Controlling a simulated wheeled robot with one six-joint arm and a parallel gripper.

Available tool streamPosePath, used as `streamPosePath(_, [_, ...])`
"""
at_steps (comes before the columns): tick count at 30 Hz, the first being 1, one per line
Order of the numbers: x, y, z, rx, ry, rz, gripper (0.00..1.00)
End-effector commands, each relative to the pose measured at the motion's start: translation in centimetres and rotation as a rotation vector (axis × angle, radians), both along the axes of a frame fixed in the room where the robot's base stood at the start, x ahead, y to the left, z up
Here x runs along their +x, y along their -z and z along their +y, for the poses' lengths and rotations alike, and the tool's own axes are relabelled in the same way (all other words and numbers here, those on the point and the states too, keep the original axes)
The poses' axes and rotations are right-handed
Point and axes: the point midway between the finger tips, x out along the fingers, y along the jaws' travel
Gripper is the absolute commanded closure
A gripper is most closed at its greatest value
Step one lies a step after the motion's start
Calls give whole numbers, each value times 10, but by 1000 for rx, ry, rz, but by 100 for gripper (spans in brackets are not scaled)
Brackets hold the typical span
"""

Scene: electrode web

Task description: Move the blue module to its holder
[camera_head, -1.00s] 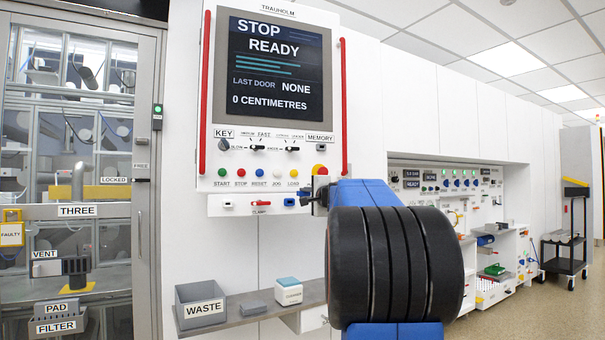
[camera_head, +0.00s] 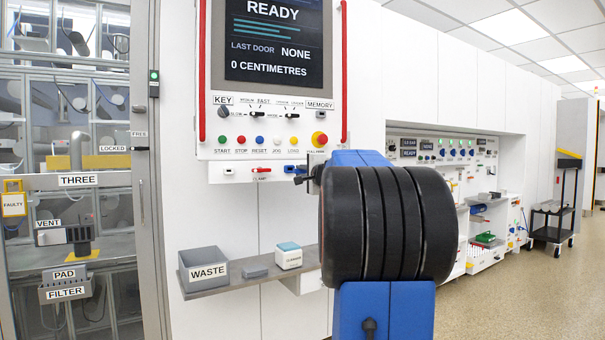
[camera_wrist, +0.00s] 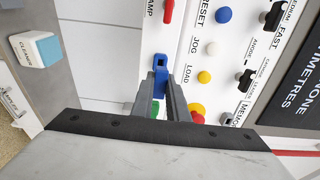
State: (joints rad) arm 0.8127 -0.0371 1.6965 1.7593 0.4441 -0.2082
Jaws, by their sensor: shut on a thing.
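The blue module (camera_head: 291,169) is at the right end of the white ledge under the control panel in the head view. In the wrist view the blue module (camera_wrist: 160,73) stands between the fingertips, with a dark opening in its face. My gripper (camera_wrist: 160,88) is shut on it. In the head view my gripper (camera_head: 304,179) is small and partly hidden by my own arm. A dark slot (camera_head: 228,170) shows at the ledge's left end; I cannot tell whether it is the module's holder.
A red clamp handle (camera_head: 262,170) sits beside the module. Above is a row of coloured buttons (camera_head: 258,140). Below, a shelf (camera_head: 215,288) bears a waste bin (camera_head: 204,270) and a cleaner block (camera_head: 289,256). Red rails (camera_head: 202,75) flank the panel.

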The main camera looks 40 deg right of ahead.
Motion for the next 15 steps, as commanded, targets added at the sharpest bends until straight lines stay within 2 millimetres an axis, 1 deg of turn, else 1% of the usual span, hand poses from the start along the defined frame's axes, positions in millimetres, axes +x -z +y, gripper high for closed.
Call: streamPosePath(15, [37, 0, -14, 0, -1, 0, 100])
